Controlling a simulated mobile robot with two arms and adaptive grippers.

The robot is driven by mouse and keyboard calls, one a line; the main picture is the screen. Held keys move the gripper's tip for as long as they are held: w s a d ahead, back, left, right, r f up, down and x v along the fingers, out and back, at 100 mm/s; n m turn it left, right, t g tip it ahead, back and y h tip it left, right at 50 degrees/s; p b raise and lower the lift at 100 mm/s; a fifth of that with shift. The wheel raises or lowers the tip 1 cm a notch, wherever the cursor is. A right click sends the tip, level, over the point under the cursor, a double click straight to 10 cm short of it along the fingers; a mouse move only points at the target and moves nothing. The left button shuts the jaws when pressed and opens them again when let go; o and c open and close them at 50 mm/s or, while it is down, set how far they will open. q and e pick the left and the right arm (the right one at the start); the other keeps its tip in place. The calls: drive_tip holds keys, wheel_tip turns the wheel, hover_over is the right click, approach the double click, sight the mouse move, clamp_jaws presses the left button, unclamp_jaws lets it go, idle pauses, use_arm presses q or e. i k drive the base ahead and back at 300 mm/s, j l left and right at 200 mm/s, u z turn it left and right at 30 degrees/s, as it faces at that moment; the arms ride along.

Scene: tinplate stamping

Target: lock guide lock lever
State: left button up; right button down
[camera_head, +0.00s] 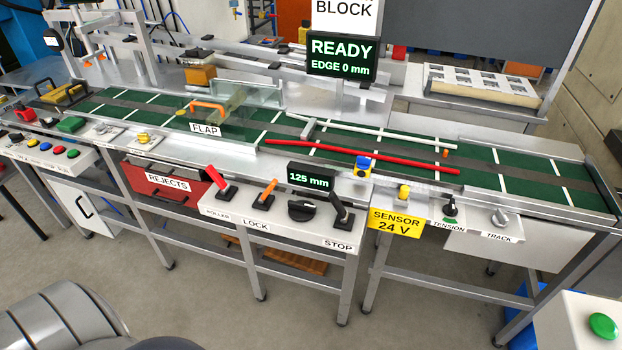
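An orange lever (267,193) stands on the white control panel (285,233), just behind the printed word LOCK (255,225). Its handle points up and leans slightly right. A red lever (215,180) is to its left and leans up and left. A black knob (301,210) is to its right, then a black lever (341,210) near the word STOP, leaning up and left. A red guide rail (370,157) and a white guide rail (400,133) lie along the green belt (475,172). Neither of my grippers is in view.
A small display (311,178) reading 125 mm stands behind the knob. A larger display (342,56) reads READY, EDGE 0 mm. A yellow SENSOR 24 V sign (397,221) is right of the panel. Open floor (210,300) lies in front of the conveyor.

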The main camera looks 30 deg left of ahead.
sight(273, 183)
drive_tip(key=u, duration=1.3)
